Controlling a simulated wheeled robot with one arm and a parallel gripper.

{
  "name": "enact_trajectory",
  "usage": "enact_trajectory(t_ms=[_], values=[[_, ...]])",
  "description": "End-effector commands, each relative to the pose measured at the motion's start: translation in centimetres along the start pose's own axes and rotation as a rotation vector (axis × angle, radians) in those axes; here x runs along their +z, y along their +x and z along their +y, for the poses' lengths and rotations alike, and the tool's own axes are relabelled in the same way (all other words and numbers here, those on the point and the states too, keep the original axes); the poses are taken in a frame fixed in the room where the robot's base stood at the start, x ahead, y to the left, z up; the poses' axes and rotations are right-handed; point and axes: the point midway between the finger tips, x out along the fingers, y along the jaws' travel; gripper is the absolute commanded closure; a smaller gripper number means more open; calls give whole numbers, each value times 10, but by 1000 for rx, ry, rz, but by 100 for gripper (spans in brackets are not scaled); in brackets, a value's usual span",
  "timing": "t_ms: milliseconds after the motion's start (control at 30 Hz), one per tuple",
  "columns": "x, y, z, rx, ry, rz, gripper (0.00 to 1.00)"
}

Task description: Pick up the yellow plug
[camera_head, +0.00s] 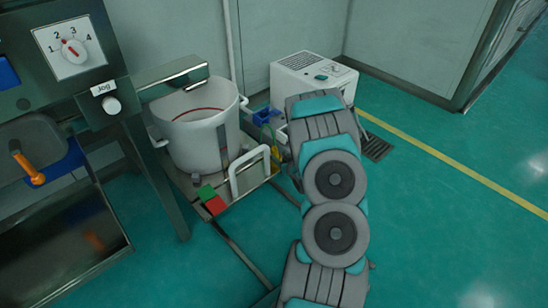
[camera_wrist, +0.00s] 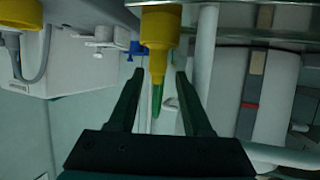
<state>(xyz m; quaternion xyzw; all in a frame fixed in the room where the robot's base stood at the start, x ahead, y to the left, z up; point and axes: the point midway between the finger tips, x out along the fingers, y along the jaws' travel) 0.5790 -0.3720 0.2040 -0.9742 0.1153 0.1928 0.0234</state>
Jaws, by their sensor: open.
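The yellow plug (camera_wrist: 160,30) shows at the top middle of the wrist view. It has a wide yellow body that narrows to a thinner part, with a green length below it. My gripper (camera_wrist: 160,75) is open. Its two dark fingers stand on either side of the plug's narrow part, with a visible gap on each side. In the head view a small yellow piece (camera_head: 275,153) shows beside the white handle, probably the plug. My arm hides the gripper there.
A white bucket (camera_head: 199,146) stands on a metal platform with a white handle (camera_head: 249,172). A white box machine (camera_head: 312,75) stands behind. Another yellow part with a grey cable (camera_wrist: 14,45) is at the wrist view's left. Open green floor lies to the right.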

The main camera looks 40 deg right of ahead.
Motion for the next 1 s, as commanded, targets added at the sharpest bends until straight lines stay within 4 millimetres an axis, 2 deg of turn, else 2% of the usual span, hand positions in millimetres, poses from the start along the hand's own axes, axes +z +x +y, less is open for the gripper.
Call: enact_trajectory(t_ms=[267,533,800,867,1000], values=[[-2,23,1,0,-2,0,50],[-4,58,3,-1,-2,-1,50],[-5,63,3,1,0,-3,50],[-5,63,3,1,0,-3,55],[-5,63,3,1,-1,-2,71]])
